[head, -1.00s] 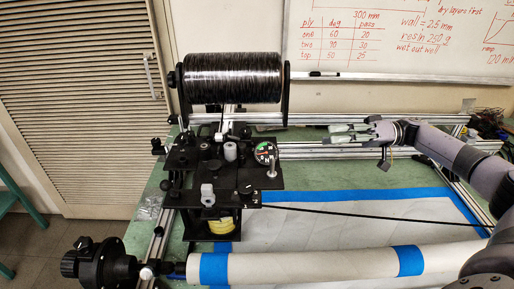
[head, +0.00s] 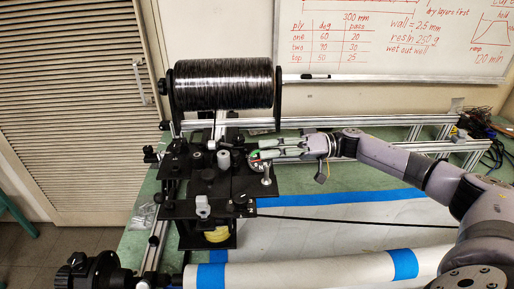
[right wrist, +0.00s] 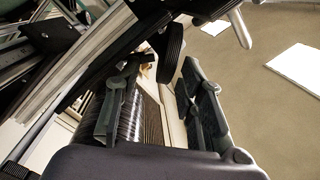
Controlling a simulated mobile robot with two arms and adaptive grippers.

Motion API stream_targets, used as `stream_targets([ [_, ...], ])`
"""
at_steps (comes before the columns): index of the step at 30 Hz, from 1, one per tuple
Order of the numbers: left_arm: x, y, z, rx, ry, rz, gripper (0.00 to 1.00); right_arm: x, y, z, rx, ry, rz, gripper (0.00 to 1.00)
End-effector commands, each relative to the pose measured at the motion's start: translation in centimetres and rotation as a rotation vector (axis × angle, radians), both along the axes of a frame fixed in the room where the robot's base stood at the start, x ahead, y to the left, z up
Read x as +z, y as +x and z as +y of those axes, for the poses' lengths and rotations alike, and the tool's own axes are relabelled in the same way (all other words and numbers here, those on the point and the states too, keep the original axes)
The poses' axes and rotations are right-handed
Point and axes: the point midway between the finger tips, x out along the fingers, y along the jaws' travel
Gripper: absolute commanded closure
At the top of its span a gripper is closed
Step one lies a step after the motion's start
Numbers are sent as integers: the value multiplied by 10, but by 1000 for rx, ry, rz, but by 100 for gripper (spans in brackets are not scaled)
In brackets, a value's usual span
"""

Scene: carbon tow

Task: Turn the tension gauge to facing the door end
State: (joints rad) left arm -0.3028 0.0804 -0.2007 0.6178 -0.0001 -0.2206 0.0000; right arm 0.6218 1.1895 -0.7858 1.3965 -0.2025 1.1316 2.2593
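The tension gauge (head: 254,157) is a small round dial with a black rim and a green and white face. It sits at the right side of the black tow carriage (head: 190,180). In the earlier head frame its face shows towards the camera; now my fingers cover much of it. My right gripper (head: 262,149) is at the gauge with its fingers apart. In the right wrist view a dark disc (right wrist: 170,55), perhaps the gauge, lies just beyond the gap between the open fingers (right wrist: 160,90). Contact cannot be told. My left gripper is not in view.
The louvred door (head: 70,100) is at the left. A spool of black tow (head: 222,84) stands above and behind the carriage. A metal post (head: 266,174) rises close to the gauge. A white mandrel (head: 310,272) with blue tape lies in front.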

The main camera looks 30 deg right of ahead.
Motion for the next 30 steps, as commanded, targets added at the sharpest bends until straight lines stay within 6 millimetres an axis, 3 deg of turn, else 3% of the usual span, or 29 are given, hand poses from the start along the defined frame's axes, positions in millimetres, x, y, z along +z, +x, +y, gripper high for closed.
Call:
stream_targets([
  [6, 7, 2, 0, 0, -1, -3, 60, 1, 9, 24, 1, 1, -1, 64],
  [17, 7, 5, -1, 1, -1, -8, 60, 0, 11, 29, -1, -1, 0, 64],
  [30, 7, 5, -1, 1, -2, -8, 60, 0, 11, 29, -1, -1, -1, 93],
])
